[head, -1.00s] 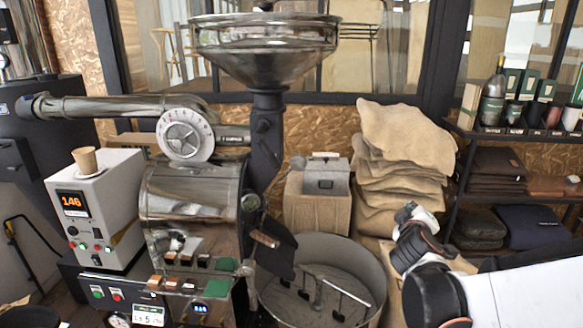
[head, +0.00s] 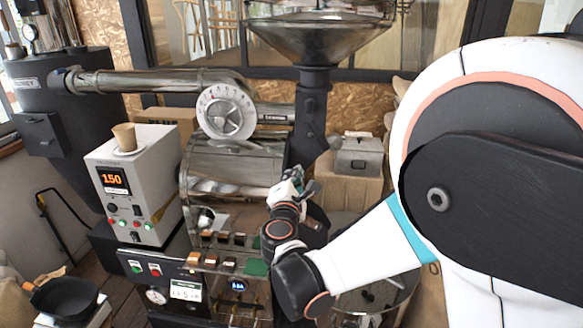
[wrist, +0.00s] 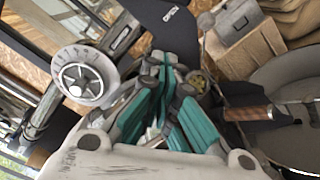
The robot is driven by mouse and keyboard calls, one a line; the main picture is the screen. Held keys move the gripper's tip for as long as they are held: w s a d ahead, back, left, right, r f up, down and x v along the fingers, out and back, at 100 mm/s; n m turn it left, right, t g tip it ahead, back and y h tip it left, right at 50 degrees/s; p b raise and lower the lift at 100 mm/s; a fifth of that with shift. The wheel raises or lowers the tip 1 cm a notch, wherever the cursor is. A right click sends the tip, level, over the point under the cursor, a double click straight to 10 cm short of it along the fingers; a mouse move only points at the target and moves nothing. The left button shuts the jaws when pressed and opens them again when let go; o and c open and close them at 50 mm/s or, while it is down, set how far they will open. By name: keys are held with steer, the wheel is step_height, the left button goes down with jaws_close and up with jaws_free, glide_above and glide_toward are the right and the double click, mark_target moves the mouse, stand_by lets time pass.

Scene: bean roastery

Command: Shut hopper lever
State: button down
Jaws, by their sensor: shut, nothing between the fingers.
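The glass-and-metal hopper (head: 318,38) stands above the roaster on a dark neck (head: 309,115). A small dark fitting shows on the neck, but I cannot tell whether it is the hopper lever or how it is set. My gripper (head: 296,182) is in front of the lower neck, right of the roaster drum (head: 232,165). In the wrist view its teal fingers (wrist: 166,62) are shut and empty, pointing toward the dark neck (wrist: 150,28). A wooden handle (wrist: 247,113) shows right of the fingers, apart from them.
The numbered dial (head: 226,112) is left of my gripper. A white control box (head: 135,188) stands further left. The cooling tray (wrist: 295,135) is low on the right. A grey box (head: 358,155) sits behind. My arm covers the right side of the head view.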

mark_target(316, 131)
steer(key=w+d+r, duration=0.2)
steer(key=w+d, duration=0.1)
steer(key=w, duration=0.6)
steer(key=shift+w+d+p, duration=0.15)
steer(key=shift+d+p, duration=0.15)
steer(key=shift+d, duration=0.05)
steer(key=shift+d, duration=0.1)
steer(key=shift+d+n, duration=0.2)
steer(key=shift+n, duration=0.2)
